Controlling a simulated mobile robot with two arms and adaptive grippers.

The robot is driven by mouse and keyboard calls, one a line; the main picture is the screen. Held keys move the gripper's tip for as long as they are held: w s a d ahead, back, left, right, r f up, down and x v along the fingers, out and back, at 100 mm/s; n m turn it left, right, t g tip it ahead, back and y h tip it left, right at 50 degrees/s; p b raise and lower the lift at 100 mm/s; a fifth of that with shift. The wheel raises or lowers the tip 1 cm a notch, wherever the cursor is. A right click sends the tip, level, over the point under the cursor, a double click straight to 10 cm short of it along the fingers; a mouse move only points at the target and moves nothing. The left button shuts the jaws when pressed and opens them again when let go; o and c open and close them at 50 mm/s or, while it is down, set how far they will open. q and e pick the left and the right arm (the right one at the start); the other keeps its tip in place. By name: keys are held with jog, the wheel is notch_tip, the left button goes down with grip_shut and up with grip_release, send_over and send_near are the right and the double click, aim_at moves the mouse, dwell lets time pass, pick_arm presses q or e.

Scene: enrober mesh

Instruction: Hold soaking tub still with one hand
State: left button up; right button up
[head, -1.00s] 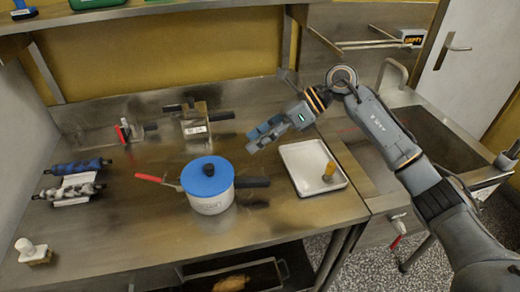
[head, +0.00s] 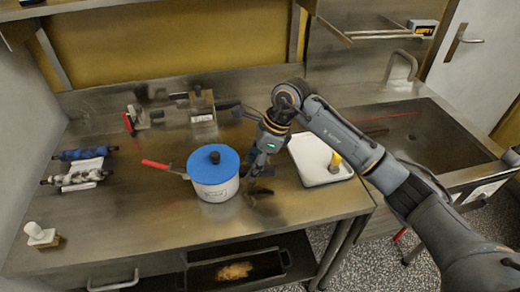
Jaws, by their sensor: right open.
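The soaking tub appears to be the white round pot (head: 216,190) with a blue lid (head: 213,164) and a dark knob, upright on the steel counter. A red-handled part (head: 156,163) sticks out on its left side. My right gripper (head: 256,166) is open and points down just right of the pot, by its right side. The dark handle seen there earlier is now mostly hidden behind the gripper. I cannot tell whether the fingers touch the pot. My left gripper is not in view.
A white tray (head: 318,165) with a yellow-handled tool (head: 335,160) lies right of the gripper. Blue and patterned rollers (head: 84,164) lie at the left. A clamp-like metal device (head: 196,108) stands at the back. A sink (head: 415,135) is at the right.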

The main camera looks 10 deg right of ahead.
aim_at(248, 169)
jog(key=shift+x, duration=1.55)
grip_shut()
